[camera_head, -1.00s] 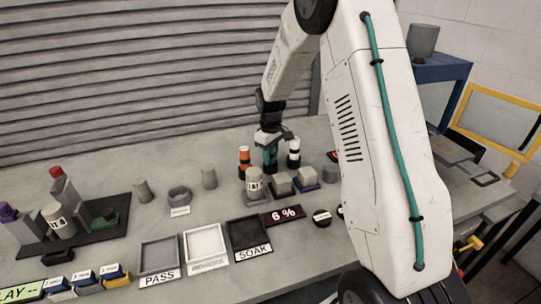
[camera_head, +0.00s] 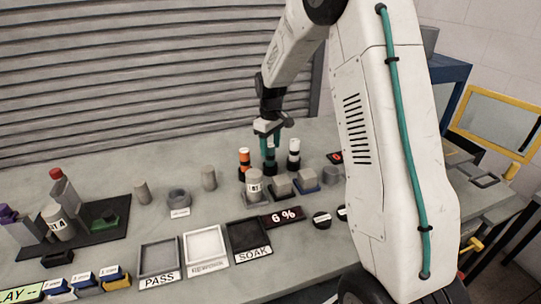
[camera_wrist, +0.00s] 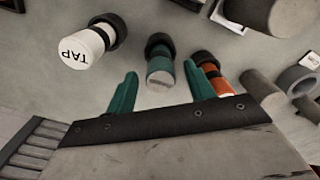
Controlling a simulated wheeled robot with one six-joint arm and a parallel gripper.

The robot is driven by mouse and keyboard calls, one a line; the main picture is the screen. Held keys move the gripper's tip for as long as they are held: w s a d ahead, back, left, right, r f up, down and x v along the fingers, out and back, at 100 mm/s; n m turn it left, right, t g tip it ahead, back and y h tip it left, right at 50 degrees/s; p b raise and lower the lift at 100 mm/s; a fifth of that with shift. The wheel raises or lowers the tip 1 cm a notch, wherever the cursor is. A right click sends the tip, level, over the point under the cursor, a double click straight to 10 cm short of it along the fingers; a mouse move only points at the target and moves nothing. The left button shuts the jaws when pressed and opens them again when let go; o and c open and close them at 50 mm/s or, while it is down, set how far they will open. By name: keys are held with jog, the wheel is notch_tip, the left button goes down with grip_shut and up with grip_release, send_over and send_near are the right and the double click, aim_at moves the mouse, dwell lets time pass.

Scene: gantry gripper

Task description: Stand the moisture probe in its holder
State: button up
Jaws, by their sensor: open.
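A short cylinder (camera_wrist: 160,78) with a grey end, a teal band and a black section stands upright in the wrist view, roughly between my fingertips. Which piece is the moisture probe is not clear from any label. An orange-and-black cylinder (camera_head: 244,160) and a white-and-black one (camera_head: 294,155) stand on either side of it; the white one (camera_wrist: 84,47) reads TAP in the wrist view. My gripper (camera_head: 269,152) is open, its teal fingers (camera_wrist: 162,85) pointing down on both sides of the teal-banded piece.
A labelled grey cylinder (camera_head: 254,184) and grey blocks (camera_head: 281,184) stand close in front of my gripper. A dark board (camera_head: 100,240) with parts is at left.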

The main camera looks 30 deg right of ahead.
notch_tip(320, 180, up, 7)
jog(key=shift+f, duration=0.1)
jog(key=s+a+r+m, duration=0.1)
jog(key=s+a+r, duration=0.3)
jog(key=s+r, duration=0.3)
jog(key=s+a+r+m, duration=0.1)
jog(key=s+a+r, duration=0.35)
jog(key=s, duration=0.45)
jog(key=s+a+m, duration=0.1)
jog(key=s+a, duration=0.1)
jog(key=s, duration=0.9)
jog(key=s+a+m+t, duration=0.1)
jog(key=s+a, duration=0.1)
jog(key=s, duration=0.9)
jog(key=shift+s+a+f, duration=0.2)
jog(key=shift+a+f, duration=0.05)
jog(key=shift+a, duration=0.1)
jog(key=shift+d, duration=0.1)
